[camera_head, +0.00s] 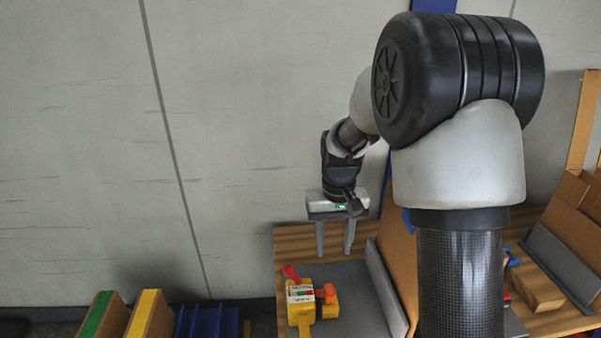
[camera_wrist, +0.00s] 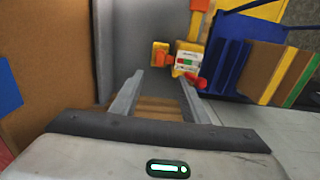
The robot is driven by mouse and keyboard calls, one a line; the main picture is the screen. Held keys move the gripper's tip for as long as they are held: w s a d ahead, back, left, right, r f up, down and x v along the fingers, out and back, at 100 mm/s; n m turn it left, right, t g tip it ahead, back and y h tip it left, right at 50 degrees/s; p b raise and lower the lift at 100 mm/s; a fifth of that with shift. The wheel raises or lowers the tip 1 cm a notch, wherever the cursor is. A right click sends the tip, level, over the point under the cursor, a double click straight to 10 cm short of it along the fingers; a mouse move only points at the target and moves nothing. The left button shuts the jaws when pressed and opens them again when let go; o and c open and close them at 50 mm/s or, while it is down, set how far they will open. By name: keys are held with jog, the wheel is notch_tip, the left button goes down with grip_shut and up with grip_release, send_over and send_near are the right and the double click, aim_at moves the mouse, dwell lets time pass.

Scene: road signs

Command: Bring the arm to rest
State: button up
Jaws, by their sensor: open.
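My gripper (camera_head: 335,238) hangs from my arm with its two fingers pointing down, above the left part of a wooden table (camera_head: 290,244). The fingers stand apart with nothing between them. In the wrist view my gripper (camera_wrist: 157,95) shows the same open gap. Below it and a little to the left lies a yellow device (camera_head: 300,314) with a red part, an orange part and a label. It also shows in the wrist view (camera_wrist: 195,28), beyond the fingertips. The gripper is clear of it. My upper arm hides part of the table.
A cardboard-coloured divider (camera_head: 397,240) stands just right of the gripper. A grey tray surface (camera_head: 352,285) lies below. Boards with green (camera_head: 95,314) and yellow (camera_head: 142,314) edges and a blue bin (camera_head: 207,321) stand at lower left. A wooden block (camera_head: 535,288) is at right.

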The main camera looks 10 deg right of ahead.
jog(key=s+r+t, duration=0.3)
jog(key=s+r, duration=0.7)
jog(key=r, duration=0.3)
jog(key=s+r+t, duration=0.3)
jog(key=s+r, duration=0.2)
jog(key=s, duration=0.7)
notch_tip(320, 180, up, 20)
jog(key=p, duration=2.1)
jog(key=shift+s+r, duration=0.15)
jog(key=shift+r, duration=0.1)
jog(key=shift+c, duration=0.5)
